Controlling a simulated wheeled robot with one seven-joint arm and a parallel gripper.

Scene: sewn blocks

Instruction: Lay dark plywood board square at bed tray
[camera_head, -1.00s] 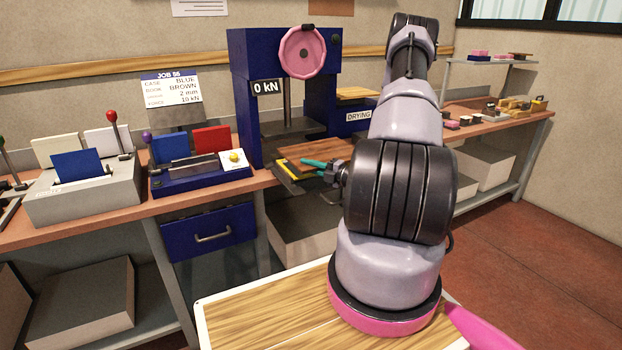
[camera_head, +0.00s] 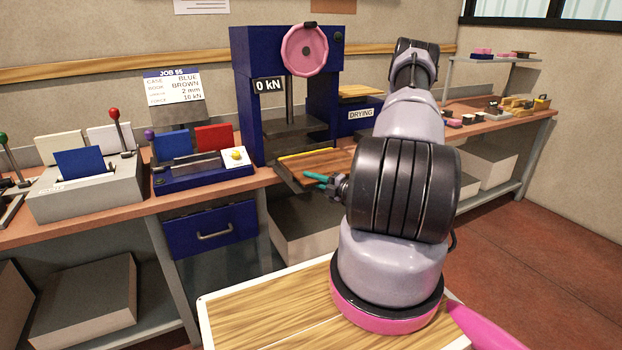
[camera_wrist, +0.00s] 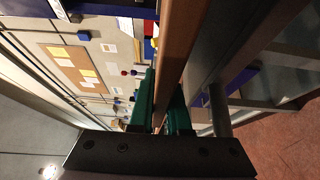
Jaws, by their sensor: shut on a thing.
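The dark plywood board (camera_head: 335,162) is a brown wooden panel in front of the blue press. In the wrist view its long edge (camera_wrist: 180,45) runs between my green fingers. My gripper (camera_head: 316,180) is shut on the board's near edge. A yellow strip (camera_head: 305,154) runs along the far side of the board and appears to be the bed tray's edge. The board hides most of the tray from the head view. I cannot tell whether the board touches the tray or is square to it.
The blue press (camera_head: 245,60) with a pink wheel and a "0 kN" sign stands behind the board. A blue fixture (camera_head: 200,178) with blue and red panels is left of it. A drying stack (camera_head: 361,114) is to the right.

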